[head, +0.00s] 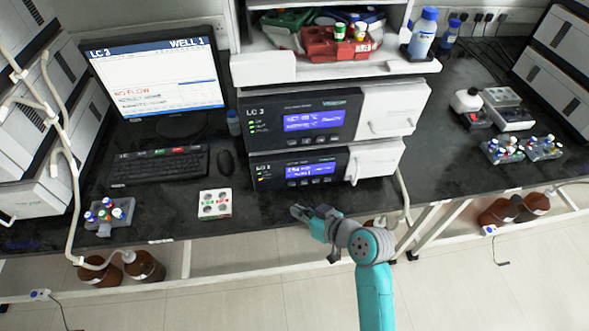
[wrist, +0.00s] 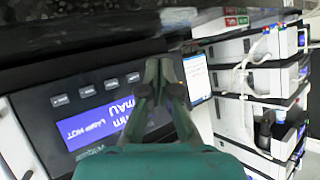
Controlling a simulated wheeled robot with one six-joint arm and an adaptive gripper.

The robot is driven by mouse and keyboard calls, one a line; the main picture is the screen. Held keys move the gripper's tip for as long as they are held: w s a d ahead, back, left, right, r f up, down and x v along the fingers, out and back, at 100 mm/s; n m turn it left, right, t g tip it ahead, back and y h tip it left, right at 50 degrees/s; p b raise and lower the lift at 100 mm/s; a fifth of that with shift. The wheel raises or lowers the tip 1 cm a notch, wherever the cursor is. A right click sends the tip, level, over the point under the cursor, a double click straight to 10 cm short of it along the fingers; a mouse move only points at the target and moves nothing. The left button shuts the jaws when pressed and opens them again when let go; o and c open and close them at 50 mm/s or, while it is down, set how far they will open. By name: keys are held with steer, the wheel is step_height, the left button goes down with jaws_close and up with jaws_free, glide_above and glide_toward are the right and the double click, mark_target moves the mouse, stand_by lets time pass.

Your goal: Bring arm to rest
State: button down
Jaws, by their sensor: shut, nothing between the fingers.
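My arm (head: 374,285) is teal and grey and reaches up from the bottom of the head view. My gripper (head: 299,212) is at its left end, in front of the bench edge and below the lower LC 3 unit. In the wrist view my gripper (wrist: 158,72) has its fingertips together with nothing between them. Behind it in that view, an instrument's blue display (wrist: 90,122) appears turned nearly upside down.
The black bench (head: 270,207) bears the LC 3 stack (head: 300,140), a monitor (head: 155,80), a keyboard (head: 158,166) and a white vial block (head: 215,203). A grey vial rack (head: 110,216) stands at left. Brown bottles (head: 145,266) stand below. The floor (head: 240,305) in front is clear.

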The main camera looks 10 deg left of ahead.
steer(key=s+d+f+m+t+h, duration=0.2)
steer(key=s+d+f+m+h, duration=0.15)
steer(key=s+d, duration=0.55)
steer(key=s+d+f+m+t+h, duration=0.35)
steer(key=s+d, duration=0.35)
steer(key=s, duration=0.3)
steer(key=s+d+r+h, duration=0.1)
steer(key=s+d+r, duration=0.1)
steer(key=s+r, duration=0.2)
steer(key=s+d+r+t+h, duration=0.1)
steer(key=s+r, duration=0.3)
steer(key=s, duration=0.4)
steer(key=s+d+r+m+t+h, duration=0.1)
steer(key=s+d+r, duration=0.2)
steer(key=s, duration=0.4)
steer(key=shift+d+r, duration=0.3)
steer(key=shift+r, duration=0.55)
